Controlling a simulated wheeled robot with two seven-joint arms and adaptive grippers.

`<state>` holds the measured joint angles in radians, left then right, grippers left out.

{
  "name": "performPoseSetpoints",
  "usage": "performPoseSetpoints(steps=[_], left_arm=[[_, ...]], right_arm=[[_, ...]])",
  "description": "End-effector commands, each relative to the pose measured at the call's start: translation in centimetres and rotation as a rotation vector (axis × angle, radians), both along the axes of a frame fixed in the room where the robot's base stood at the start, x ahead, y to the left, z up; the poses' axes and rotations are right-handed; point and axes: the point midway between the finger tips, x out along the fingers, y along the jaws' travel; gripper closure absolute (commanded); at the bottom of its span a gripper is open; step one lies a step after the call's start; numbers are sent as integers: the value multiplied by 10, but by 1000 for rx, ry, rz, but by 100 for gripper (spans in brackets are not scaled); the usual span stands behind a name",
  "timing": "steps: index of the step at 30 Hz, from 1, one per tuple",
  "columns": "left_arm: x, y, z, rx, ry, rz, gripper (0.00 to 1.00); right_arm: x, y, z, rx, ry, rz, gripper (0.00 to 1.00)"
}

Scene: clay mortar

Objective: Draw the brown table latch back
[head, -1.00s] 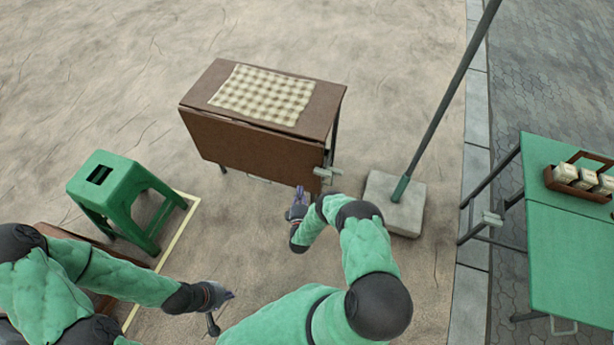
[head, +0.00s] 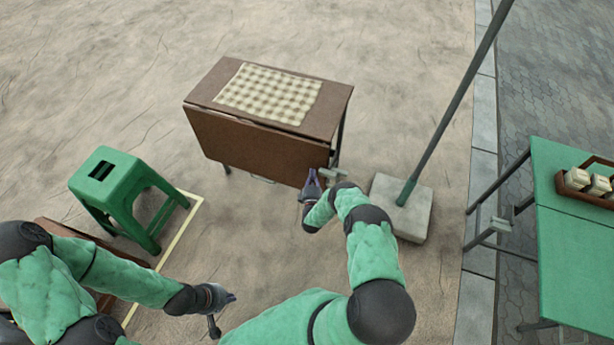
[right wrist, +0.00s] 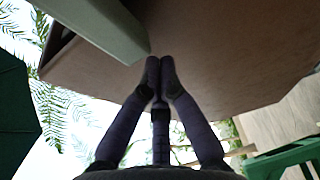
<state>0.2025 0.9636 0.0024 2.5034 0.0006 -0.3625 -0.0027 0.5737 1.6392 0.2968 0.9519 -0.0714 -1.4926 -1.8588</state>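The brown folding table (head: 255,143) stands in the middle of the head view with its front leaf hanging down. Its grey latch (head: 336,172) shows at the right end of that leaf, partly hidden by my right arm. My right gripper (head: 311,176) is just left of the latch, in front of the leaf. In the right wrist view its fingertips (right wrist: 160,66) are together with nothing visible between them. A pale grey bar (right wrist: 105,25), likely part of the latch, ends close beside them; contact is unclear. My left gripper (head: 232,297) is low at left, its fingers too small to judge.
A green stool (head: 120,185) stands at left. A pole (head: 450,100) in a concrete block (head: 402,215) stands right of the brown table. A green table (head: 570,255) with a similar grey latch is at far right. Sandy ground behind the brown table is clear.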

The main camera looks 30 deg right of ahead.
Motion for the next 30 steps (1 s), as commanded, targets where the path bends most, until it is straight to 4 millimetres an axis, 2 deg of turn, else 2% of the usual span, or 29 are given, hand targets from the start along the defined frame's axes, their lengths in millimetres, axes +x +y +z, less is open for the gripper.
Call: performPoseSetpoints(steps=[14, 24, 30], left_arm=[[0, 0, 0, 0, 0, 0, 100], [0, 0, 7, 0, 0, 0, 100], [0, 0, 6, 0, 0, 0, 100]], right_arm=[[-6, -3, -1, 1, 0, 1, 100], [-38, -33, 0, 1, 1, -2, 100], [-40, -33, -1, 1, 0, -1, 100]])
